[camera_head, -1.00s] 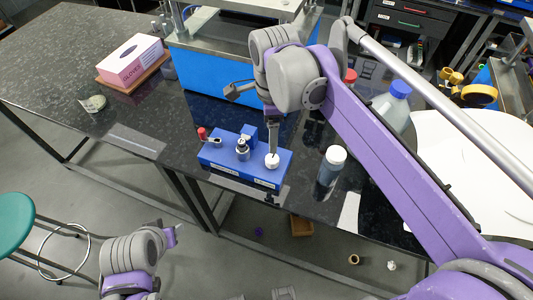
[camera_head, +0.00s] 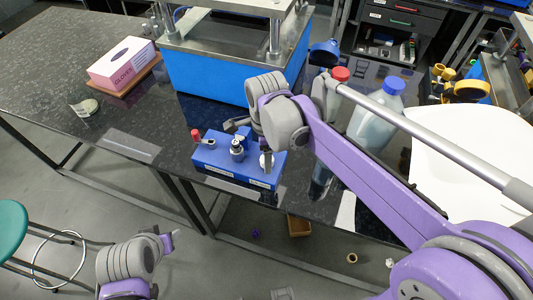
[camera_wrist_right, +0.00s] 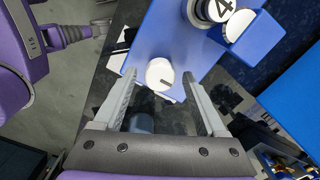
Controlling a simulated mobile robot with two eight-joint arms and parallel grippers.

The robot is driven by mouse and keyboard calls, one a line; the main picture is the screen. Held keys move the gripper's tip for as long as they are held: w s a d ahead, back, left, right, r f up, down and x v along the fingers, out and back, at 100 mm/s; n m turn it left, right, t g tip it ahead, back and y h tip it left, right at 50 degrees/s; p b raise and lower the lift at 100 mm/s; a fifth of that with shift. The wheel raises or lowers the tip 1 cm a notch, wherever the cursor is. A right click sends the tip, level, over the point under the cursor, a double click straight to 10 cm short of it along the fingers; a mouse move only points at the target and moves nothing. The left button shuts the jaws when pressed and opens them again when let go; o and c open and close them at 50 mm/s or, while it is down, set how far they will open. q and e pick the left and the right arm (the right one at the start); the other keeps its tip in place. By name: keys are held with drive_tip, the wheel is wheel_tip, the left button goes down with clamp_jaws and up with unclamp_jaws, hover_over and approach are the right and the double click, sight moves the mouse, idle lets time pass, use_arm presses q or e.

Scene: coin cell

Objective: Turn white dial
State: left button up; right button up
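A blue box (camera_head: 215,172) stands near the front edge of the black table. The white dial (camera_head: 265,161) is on its top at the right end, partly covered by my right gripper in the head view. In the right wrist view the round white dial (camera_wrist_right: 158,71) shows a dark pointer mark. My right gripper (camera_wrist_right: 160,80) is open, one finger on each side of the dial, with visible gaps between fingers and dial. My left gripper (camera_head: 172,240) hangs away from the table at the lower left; whether it is open or shut is unclear.
A blue-capped bottle (camera_head: 375,112) and a dark bottle (camera_head: 320,182) stand to the right. A glove box (camera_head: 122,63) is at the back left.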

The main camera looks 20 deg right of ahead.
clamp_jaws()
